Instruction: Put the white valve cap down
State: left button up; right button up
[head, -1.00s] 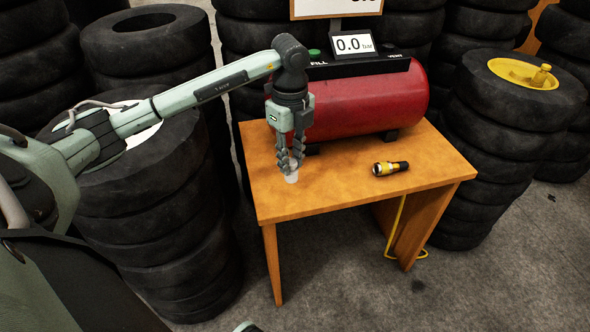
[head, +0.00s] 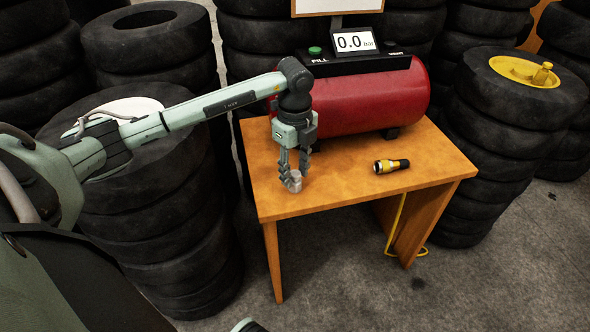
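The white valve cap (head: 294,185) is a small pale piece at the fingertips of my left gripper (head: 292,178), over the left front part of the wooden table (head: 340,195). My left gripper points down and its fingers look shut on the cap, partly hiding it. The cap is at or just above the table top; I cannot tell if it touches. My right gripper is not in view.
A red tank (head: 375,100) with a 0.0 bar display (head: 355,42) stands along the back. Tyre stacks (head: 160,210) flank the table. The front middle of the table top is clear.

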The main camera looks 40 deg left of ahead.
aim_at(295, 173)
pick_arm(q)
jog(key=shift+r, duration=0.1)
jog(key=shift+r, duration=0.25)
notch_tip(295, 173, up, 12)
jog(key=shift+f, duration=0.15)
dwell(0.3)
